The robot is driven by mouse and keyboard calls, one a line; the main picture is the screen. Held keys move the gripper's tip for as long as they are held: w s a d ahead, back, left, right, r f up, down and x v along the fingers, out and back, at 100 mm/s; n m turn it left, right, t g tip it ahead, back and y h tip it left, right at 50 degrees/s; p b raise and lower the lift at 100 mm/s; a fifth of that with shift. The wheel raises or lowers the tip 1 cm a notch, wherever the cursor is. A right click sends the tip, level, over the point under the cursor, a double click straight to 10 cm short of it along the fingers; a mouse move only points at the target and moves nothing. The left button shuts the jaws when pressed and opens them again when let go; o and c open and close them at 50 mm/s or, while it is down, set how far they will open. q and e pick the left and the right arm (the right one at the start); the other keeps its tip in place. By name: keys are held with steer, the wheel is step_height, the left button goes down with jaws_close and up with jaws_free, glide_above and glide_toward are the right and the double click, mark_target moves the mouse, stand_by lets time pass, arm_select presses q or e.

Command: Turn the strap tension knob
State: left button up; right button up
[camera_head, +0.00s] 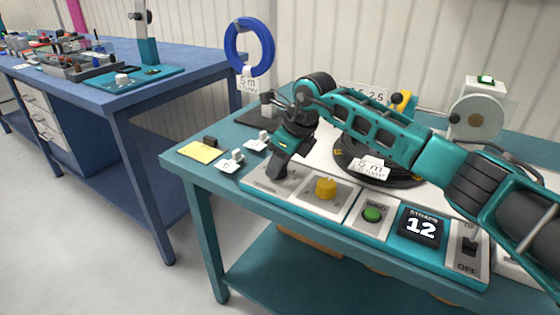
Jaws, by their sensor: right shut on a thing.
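My right gripper (275,173) points down at the left plate (262,187) of the teal control panel (330,221). It is shut on a control there, which I take to be the strap tension knob; the fingers hide it, and the plate's lettering is too small to read. A yellow knob (325,188) stands uncovered on the plate just right of the gripper. Further right are a green button (372,214), a dark display (421,228) reading "STRAPS 12", and a lever switch (469,245) marked OFF. My left gripper is not in view.
A black cable coil (350,168) with a paper tag lies behind the panel, under my right arm. A blue coil (231,45) hangs behind. Yellow notes (200,152) and small tagged parts (237,157) lie left of the panel. A blue workbench (150,92) stands to the left.

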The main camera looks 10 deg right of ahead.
steer(key=c, duration=0.5)
steer(key=shift+m, duration=0.3)
steer(key=shift+a+r+m+t+h+p, duration=0.1)
steer(key=shift+m+t+h+p, duration=0.3)
steer(key=shift+m, duration=0.8)
steer(key=m+h, duration=0.1)
steer(key=m, duration=0.1)
steer(key=shift+m, duration=0.4)
steer(key=m, duration=0.1)
steer(key=m+h, duration=0.1)
steer(key=m, duration=0.1)
steer(key=m+h, duration=0.1)
steer(key=shift+a+m, duration=0.25)
steer(key=shift+m, duration=0.05)
steer(key=m+h+b, duration=0.1)
steer(key=m, duration=0.2)
steer(key=shift+a+m+g+h, duration=0.1)
steer(key=shift+m+g+h, duration=0.3)
steer(key=shift+m, duration=0.8)
